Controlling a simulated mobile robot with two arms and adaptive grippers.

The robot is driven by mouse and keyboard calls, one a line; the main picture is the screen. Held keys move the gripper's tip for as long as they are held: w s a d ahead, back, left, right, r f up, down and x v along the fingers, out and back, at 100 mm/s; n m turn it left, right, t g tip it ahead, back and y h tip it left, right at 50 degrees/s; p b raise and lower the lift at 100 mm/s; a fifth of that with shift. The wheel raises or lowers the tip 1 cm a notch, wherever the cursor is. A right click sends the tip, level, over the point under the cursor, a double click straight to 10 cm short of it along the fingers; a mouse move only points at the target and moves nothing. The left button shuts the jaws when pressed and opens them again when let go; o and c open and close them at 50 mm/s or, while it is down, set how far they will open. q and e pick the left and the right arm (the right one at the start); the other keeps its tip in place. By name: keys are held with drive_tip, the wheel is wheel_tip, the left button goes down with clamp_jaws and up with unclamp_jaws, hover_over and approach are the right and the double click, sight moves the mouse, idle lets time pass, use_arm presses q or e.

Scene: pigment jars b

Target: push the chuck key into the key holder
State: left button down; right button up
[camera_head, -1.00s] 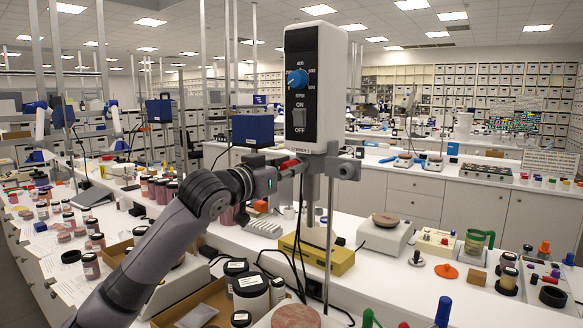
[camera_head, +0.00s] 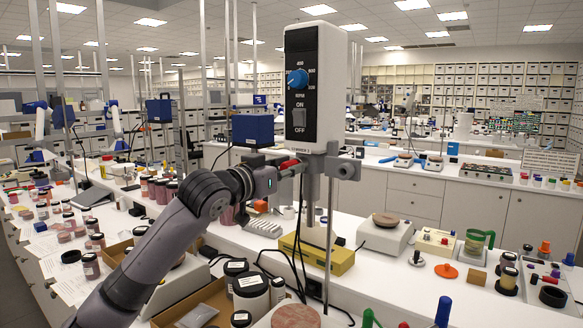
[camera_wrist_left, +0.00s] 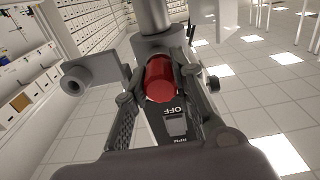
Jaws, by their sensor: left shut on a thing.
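The chuck key's red handle (camera_head: 289,164) shows beside the upright mixer, just below its white and black motor head (camera_head: 318,85). My left gripper (camera_head: 291,170) reaches it from the left and is shut on the handle. In the left wrist view the red handle (camera_wrist_left: 160,80) sits between the two dark fingers of my left gripper (camera_wrist_left: 162,92). The far end of the key is hidden. A grey clamp (camera_head: 343,168) sits under the motor head, close to the key. I cannot make out which part is the key holder. My right gripper is not in view.
A white scale (camera_head: 386,233) stands to the right.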

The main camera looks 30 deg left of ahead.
use_arm(q)
drive_tip(key=shift+s+a+b, duration=0.1)
drive_tip(key=shift+s+b, duration=0.2)
drive_tip(key=shift+s, duration=0.5)
idle(0.4)
drive_tip(key=s+b, duration=0.2)
drive_tip(key=s, duration=0.3)
drive_tip(key=shift+s+a+b, duration=0.15)
drive_tip(key=shift+a+b, duration=0.05)
drive_tip(key=shift+b, duration=0.15)
idle(0.4)
drive_tip(key=s+d+p, duration=0.2)
drive_tip(key=s+d, duration=0.1)
drive_tip(key=d, duration=0.8)
drive_tip(key=shift+d+p, duration=0.15)
drive_tip(key=shift+p, duration=0.2)
